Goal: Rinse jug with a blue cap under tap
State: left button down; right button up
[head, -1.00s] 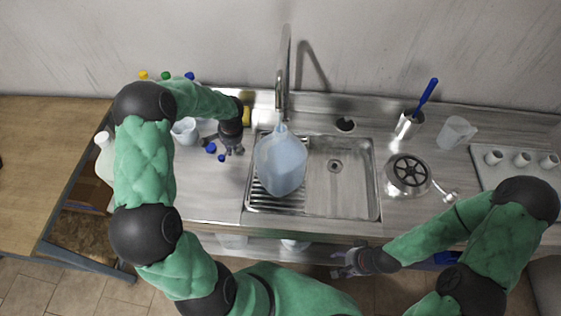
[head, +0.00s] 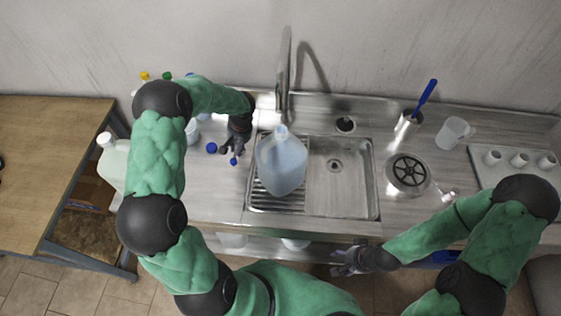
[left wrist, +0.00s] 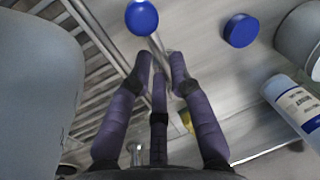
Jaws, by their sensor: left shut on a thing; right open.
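A large translucent pale-blue jug (head: 282,165) stands on the ribbed left part of the sink, its neck uncapped. It fills the left side of the left wrist view (left wrist: 35,90). The tap (head: 283,75) rises behind it. Another blue cap (head: 211,148) lies on the counter to the left. My right gripper (head: 343,264) is open and empty in front of the counter edge.
The sink basin (head: 352,205) right of the jug is empty. A labelled bottle (left wrist: 292,105) and a grey cup (left wrist: 305,35) are near my left gripper.

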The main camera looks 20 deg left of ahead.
pick_arm(q)
jog(key=shift+w+d, duration=0.1)
jog(key=shift+d, duration=0.05)
jog(key=c, duration=1.3)
grip_release()
jog(key=shift+o, duration=1.2)
jog(key=shift+d, duration=0.1)
jog(key=shift+o, duration=0.3)
jog(key=o, duration=0.3)
jog(key=shift+o, duration=0.2)
